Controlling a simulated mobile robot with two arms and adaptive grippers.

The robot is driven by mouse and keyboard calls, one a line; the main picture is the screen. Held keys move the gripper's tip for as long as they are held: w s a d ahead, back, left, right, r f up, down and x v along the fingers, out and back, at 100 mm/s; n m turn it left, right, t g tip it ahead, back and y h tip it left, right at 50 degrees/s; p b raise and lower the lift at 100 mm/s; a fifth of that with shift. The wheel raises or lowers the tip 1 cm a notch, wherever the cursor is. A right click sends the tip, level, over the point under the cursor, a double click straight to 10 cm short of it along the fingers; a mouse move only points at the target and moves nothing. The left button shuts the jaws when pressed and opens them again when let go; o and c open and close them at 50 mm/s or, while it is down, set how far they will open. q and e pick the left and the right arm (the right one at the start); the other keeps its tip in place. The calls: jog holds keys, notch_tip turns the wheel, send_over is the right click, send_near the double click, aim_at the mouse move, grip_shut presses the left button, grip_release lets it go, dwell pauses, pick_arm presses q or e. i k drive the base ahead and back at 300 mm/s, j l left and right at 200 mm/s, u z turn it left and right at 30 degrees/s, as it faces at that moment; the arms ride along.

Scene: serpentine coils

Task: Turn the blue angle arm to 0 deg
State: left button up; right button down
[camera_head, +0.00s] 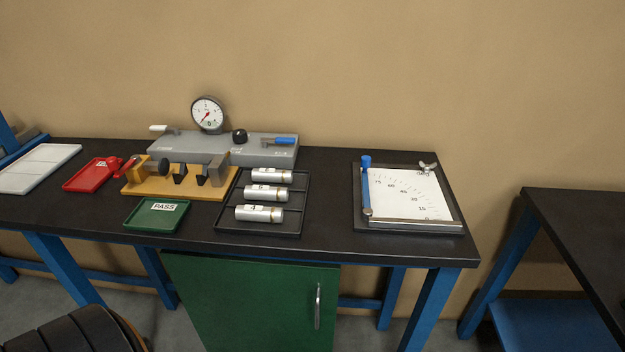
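The blue angle arm (366,188) lies along the left side of a white angle plate (405,196) on the right part of the dark bench. Its pivot is at the plate's lower left corner, and its blue knob (366,161) is at the far end. The arm points to the back, past the 75 mark, close to upright on the scale. The 0 mark is at the plate's lower right, by the metal bar (412,222) along the front edge. A wing nut (428,168) sits at the upper right corner. Neither of my grippers shows.
Left of the plate are a black tray (298,218) with three metal cylinders, a green PASS tray (140,227), a yellow fixture (200,190), a red tray (75,186) and a grey block with a dial gauge (208,114). Bare bench lies between black tray and plate.

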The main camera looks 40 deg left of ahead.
aim_at(365, 163)
jog(key=u, duration=0.8)
